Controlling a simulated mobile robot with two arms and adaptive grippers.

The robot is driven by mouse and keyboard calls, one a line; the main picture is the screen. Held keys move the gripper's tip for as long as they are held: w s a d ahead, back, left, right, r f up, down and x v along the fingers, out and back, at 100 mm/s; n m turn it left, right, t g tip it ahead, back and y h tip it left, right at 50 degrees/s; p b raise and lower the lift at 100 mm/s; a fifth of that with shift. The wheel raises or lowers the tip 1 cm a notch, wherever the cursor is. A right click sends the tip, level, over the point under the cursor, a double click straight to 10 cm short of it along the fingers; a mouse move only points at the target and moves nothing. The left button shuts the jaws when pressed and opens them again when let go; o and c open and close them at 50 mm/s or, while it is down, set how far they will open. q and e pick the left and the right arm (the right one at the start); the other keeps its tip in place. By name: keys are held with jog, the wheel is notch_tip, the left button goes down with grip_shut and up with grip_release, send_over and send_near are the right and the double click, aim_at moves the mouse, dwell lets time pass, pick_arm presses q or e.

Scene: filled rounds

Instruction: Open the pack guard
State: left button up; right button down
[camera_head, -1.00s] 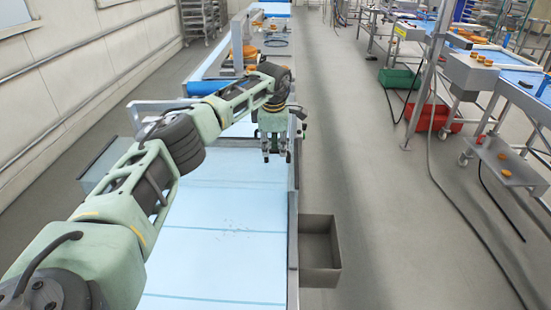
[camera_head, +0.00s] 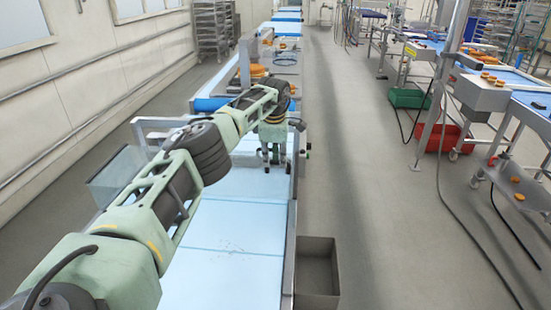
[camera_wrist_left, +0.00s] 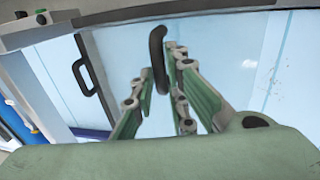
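The pack guard (camera_head: 117,178) shows as a clear panel with a grey frame at the left side of the blue conveyor, largely behind my left arm. My left gripper (camera_head: 271,158) points down over the far right part of this conveyor. In the left wrist view, a black upright handle (camera_wrist_left: 158,50) stands between the two fingertips of my left gripper (camera_wrist_left: 160,62). The fingers lie close on both sides of it; whether they press on it is unclear. In the head view the gripper hides this handle. My right gripper is not in view.
A second black handle (camera_wrist_left: 85,68) shows at left in the wrist view. The floor to the right is free up to another conveyor with red and green crates.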

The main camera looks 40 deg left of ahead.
pick_arm(q)
jog(key=o, duration=0.3)
jog(key=shift+s, duration=0.1)
jog(key=r, duration=0.4)
jog(key=s+d+r, duration=0.1)
jog(key=r, duration=0.3)
jog(key=s+r, duration=0.1)
jog(key=r, duration=0.2)
jog(key=shift+d+r, duration=0.15)
jog(key=shift+r, duration=0.25)
